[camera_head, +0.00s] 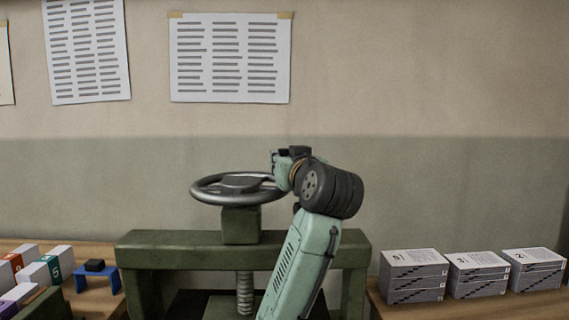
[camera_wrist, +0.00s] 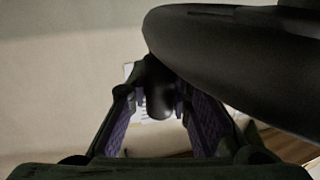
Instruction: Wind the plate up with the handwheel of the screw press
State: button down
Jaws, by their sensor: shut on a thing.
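The screw press has a green frame (camera_head: 175,250) and a dark handwheel (camera_head: 207,190) on top of a green block (camera_head: 240,226). Its threaded screw (camera_head: 245,293) runs down below the beam. A dark surface shows beside the screw, but I cannot tell whether it is the plate. My gripper (camera_head: 282,172) is at the right side of the handwheel. In the wrist view, its purple-lined fingers (camera_wrist: 163,110) are shut on a dark upright handle (camera_wrist: 158,88) of the wheel. The wheel's rim (camera_wrist: 225,60) fills the upper right there. My arm hides the press's right part.
Several stacks of printed paper (camera_head: 413,271) stand on the wooden table at the right. White boxes with coloured labels (camera_head: 60,262) and a dark pad on a blue stand (camera_head: 97,268) are at the left. Printed sheets (camera_head: 230,57) hang on the wall behind.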

jog(key=shift+w+r, duration=0.1)
dwell(0.3)
jog(key=c, duration=1.4)
grip_release()
jog(key=shift+c, duration=0.2)
jog(key=s+d, duration=0.2)
jog(key=s, duration=0.9)
jog(key=shift+s+d, duration=0.15)
jog(key=shift+s, duration=0.25)
